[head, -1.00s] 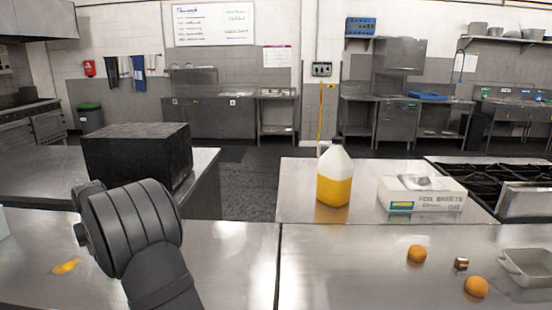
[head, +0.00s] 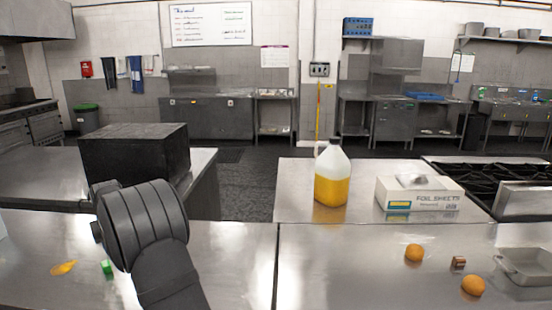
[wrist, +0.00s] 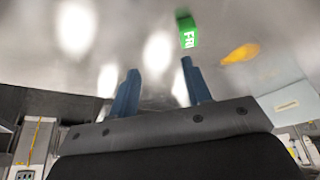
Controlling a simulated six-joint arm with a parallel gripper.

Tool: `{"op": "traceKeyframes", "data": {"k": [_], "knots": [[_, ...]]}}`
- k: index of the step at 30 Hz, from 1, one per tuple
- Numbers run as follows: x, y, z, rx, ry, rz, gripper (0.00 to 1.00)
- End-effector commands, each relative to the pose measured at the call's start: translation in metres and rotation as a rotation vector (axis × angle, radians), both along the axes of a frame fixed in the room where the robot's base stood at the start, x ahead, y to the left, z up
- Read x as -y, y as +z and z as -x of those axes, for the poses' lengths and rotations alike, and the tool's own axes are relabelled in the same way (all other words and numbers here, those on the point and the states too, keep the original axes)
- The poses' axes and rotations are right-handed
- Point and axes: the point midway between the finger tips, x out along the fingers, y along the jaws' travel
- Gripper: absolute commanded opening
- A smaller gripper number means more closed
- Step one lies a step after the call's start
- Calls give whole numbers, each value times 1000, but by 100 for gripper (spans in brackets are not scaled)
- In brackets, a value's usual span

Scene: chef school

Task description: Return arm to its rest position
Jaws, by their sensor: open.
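My gripper shows in the wrist view (wrist: 158,85) with two blue fingers standing apart and nothing between them. In the head view only my dark arm link is seen, at the lower left over the steel counter (head: 235,255); the gripper itself is hidden there. A small green block with white letters (wrist: 187,32) lies on the counter just beyond the right finger in the wrist view. The green block also shows in the head view (head: 107,267), left of my arm. A yellow-orange item (head: 64,267) lies left of it, and also appears in the wrist view (wrist: 241,53).
A black box (head: 135,155) stands behind my arm. On the right are two oranges (head: 414,253) (head: 473,286), a small brown block (head: 458,262) and a grey tray (head: 527,280). A yellow jug (head: 331,185) and a foil box (head: 420,199) stand behind. The middle counter is clear.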

Motion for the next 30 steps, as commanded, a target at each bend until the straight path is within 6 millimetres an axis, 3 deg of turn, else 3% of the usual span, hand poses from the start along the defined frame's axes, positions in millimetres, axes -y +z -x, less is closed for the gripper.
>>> {"op": "traceKeyframes", "data": {"k": [11, 30], "knots": [[64, 40, -18, 1, -4, -2, 45], [180, 37, -72, 0, -332, 0, 45]]}}
